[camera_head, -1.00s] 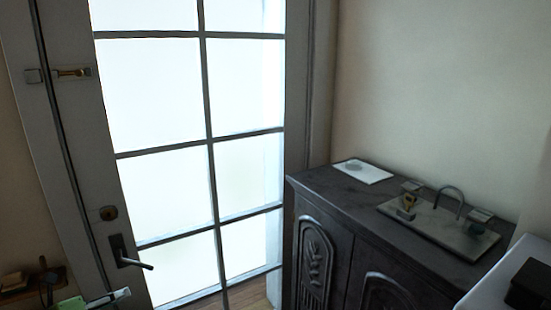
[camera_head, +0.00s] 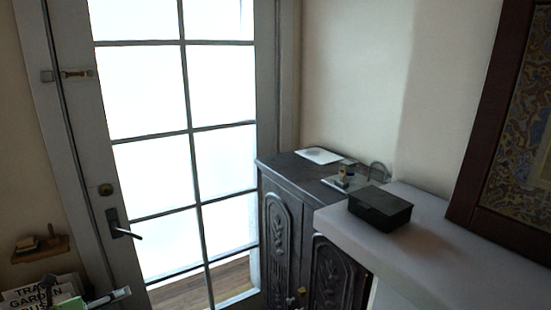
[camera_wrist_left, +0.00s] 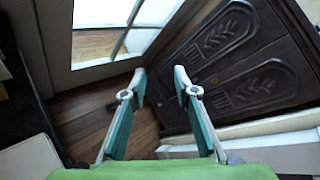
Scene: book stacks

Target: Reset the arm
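My left gripper (camera_head: 122,294) shows at the lower left edge of the head view, with a green part and a grey finger in sight. In the left wrist view, the left gripper (camera_wrist_left: 160,77) has its two teal-sided fingers spread apart with nothing between them. It points toward the floor and the dark carved cabinet, apart from both. My right gripper is not in view.
A glazed door (camera_head: 122,232) with a lever handle stands ahead. A dark carved cabinet (camera_head: 283,185) is right of it. A white ledge (camera_head: 440,255) with a black box (camera_head: 380,207) is nearer. A small wooden shelf (camera_head: 40,249) hangs at left.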

